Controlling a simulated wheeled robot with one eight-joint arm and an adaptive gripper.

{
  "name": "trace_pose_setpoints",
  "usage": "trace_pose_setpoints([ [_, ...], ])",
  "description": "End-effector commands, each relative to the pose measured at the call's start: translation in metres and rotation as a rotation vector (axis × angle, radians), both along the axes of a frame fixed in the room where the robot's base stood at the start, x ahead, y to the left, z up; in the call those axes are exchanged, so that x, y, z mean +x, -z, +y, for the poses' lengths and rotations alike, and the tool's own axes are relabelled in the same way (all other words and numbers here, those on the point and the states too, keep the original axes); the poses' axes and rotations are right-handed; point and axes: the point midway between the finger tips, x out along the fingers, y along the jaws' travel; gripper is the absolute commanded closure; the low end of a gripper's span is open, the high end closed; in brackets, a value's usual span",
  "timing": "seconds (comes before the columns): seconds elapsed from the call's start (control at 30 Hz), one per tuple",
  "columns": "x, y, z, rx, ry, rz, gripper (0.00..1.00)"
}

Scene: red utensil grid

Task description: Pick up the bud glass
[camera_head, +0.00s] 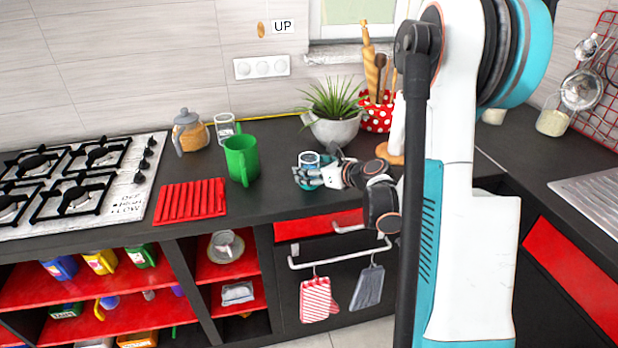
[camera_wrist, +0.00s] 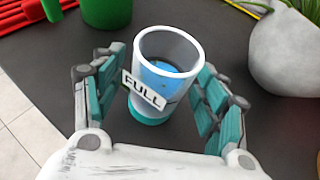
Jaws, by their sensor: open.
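A clear glass (camera_wrist: 170,48) with a grey-white rim, blue contents and a teal base stands upright on the dark counter in the wrist view. A tilted "FULL" label shows on its near side. In the head view this glass (camera_head: 309,158) is at the middle of the counter, partly hidden by my fingers. My gripper (camera_wrist: 165,68) is open, with one finger on each side of the glass; it also shows in the head view (camera_head: 308,174). A second clear glass (camera_head: 224,127) stands farther back. No marking tells me which one is the bud glass.
A green mug (camera_head: 241,160) and a red grid mat (camera_head: 190,201) are to the left. A potted plant (camera_head: 333,128) and a red dotted utensil pot (camera_head: 376,115) stand behind. A lidded jar (camera_head: 189,133) and the gas hob (camera_head: 75,180) are farther left.

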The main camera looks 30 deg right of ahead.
Motion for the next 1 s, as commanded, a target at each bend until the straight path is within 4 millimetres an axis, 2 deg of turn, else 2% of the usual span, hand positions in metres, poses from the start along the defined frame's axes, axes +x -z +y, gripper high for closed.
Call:
trace_pose_setpoints([
  [0.1, 0.0123, 0.0076, 0.0030, -0.001, -0.001, 0.001, 0.33],
  [0.33, 0.0141, 0.0065, 0.0031, 0.000, 0.001, 0.000, 0.33],
  [0.37, 0.0141, 0.0065, 0.0031, 0.000, 0.001, 0.000, 0.38],
  [0.5, 0.0140, 0.0066, 0.0031, 0.000, 0.001, 0.000, 0.70],
  [0.6, 0.0139, 0.0065, 0.0030, 0.000, 0.001, 0.000, 0.89],
  [1.0, 0.0137, 0.0006, 0.0031, 0.000, 0.001, 0.000, 0.89],
])
